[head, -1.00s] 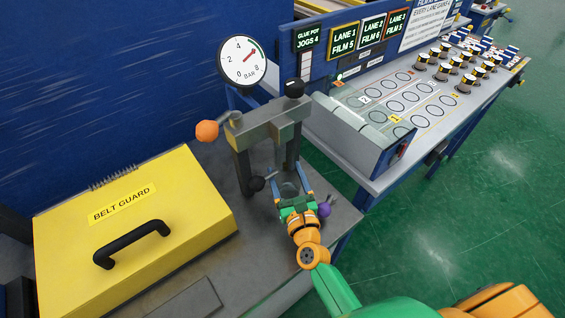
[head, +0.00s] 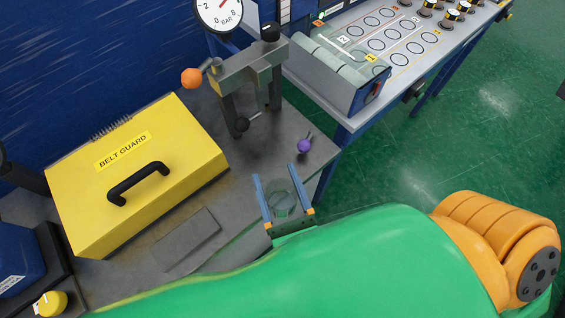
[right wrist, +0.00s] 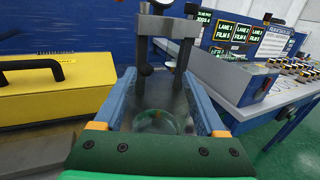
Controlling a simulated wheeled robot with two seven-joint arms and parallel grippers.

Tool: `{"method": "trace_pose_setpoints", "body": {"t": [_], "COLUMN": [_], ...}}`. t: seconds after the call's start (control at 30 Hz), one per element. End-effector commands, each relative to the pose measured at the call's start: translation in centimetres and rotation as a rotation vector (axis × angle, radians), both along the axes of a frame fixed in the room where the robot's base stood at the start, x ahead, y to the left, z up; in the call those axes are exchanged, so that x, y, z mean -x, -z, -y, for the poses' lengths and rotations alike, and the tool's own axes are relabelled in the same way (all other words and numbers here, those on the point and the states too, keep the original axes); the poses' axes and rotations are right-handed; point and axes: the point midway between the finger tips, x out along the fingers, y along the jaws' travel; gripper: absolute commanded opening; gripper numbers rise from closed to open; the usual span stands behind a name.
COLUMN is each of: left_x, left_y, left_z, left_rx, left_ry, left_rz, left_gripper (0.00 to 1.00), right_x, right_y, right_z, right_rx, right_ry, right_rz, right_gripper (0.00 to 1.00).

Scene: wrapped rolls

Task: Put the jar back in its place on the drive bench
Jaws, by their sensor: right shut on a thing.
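A clear glass jar (head: 282,203) is between the two blue fingers of my right gripper (head: 276,176), which is shut on it. In the head view they are over the front edge of the grey drive bench (head: 235,170), to the right of a flat dark plate (head: 187,240). In the right wrist view the see-through jar (right wrist: 162,121) shows between the fingers, with the bench behind it. I cannot tell exactly how high it is above the bench. My left gripper is not in view.
A yellow belt guard (head: 165,150) with a black handle sits at the left. A press frame (head: 247,72) with an orange knob (head: 191,78) stands behind the gripper, and a purple knob (head: 304,146) lies to its right. A lane table (head: 400,65) is farther back.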

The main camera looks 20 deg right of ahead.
Motion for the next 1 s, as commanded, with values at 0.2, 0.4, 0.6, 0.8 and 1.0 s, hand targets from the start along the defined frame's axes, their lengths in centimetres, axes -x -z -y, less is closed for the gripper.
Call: {"method": "trace_pose_setpoints", "body": {"t": [0.2,0.4,0.6,0.8,1.0], "left_x": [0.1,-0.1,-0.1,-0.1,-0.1], "left_y": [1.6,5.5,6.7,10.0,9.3], "left_z": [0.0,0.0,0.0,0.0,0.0], "left_rx": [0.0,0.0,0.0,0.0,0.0], "left_ry": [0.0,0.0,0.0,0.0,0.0], "left_rz": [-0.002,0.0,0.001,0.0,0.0], "left_gripper": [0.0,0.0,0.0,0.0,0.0], "right_x": [-6.4,-10.8,-12.4,-12.8,-12.8], "right_y": [3.2,8.2,9.6,13.4,12.8], "right_z": [2.0,3.5,4.0,4.2,4.2], "right_rx": [0.0,0.0,0.0,0.002,0.002], "right_ry": [0.005,0.002,0.001,0.001,0.001], "right_rz": [0.006,0.003,0.002,0.0,0.0], "right_gripper": [0.03,0.03,0.03,0.03,0.03]}}
